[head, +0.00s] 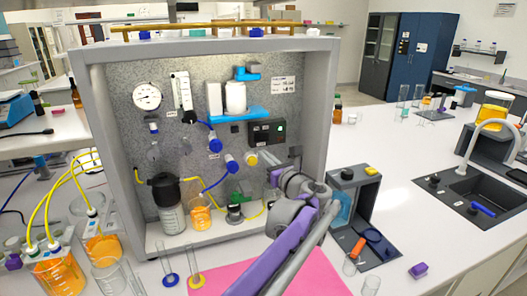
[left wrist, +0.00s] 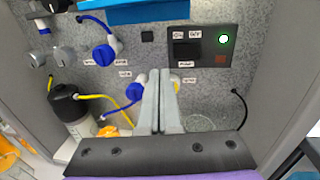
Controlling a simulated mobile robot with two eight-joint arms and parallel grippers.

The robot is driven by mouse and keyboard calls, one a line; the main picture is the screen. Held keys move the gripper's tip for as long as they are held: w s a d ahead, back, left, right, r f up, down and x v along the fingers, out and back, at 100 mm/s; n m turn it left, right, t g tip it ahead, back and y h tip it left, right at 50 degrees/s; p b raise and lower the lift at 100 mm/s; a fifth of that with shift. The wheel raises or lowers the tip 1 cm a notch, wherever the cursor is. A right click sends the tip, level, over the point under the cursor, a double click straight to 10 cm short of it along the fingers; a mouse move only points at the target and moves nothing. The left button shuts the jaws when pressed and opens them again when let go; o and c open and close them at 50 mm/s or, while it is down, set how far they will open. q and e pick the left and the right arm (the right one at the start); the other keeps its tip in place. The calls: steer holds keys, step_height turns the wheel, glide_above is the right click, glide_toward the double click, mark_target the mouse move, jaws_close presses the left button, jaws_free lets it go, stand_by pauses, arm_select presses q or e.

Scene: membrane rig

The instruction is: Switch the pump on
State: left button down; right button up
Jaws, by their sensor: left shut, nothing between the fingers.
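The dark pump control box (head: 267,132) is on the back panel of the rig, right of centre. In the left wrist view the box (left wrist: 202,46) carries small labels, one apparently reading PUMP, beside a black switch area (left wrist: 187,50). A round green light (left wrist: 223,39) on it is lit, with a dark red patch below. The switch's exact position is too small to tell. My left gripper (head: 267,158) is in front of the panel, below the box. In the left wrist view its fingers (left wrist: 162,75) are together and empty, their tips below the box. My right gripper is not seen.
The grey rig frame (head: 320,100) walls the panel on both sides. Blue valves (head: 232,164), a black-capped bottle (head: 171,205) and an orange beaker (head: 200,215) are left of my gripper. A dark stand (head: 370,220) is to the right. A pink mat (head: 225,283) lies in front.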

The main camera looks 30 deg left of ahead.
arm_select(q)
steer(key=s+d, duration=0.2)
steer(key=s, duration=0.1)
steer(key=shift+s+d, duration=0.1)
steer(key=shift+d, duration=0.2)
steer(key=shift+a+f, duration=0.1)
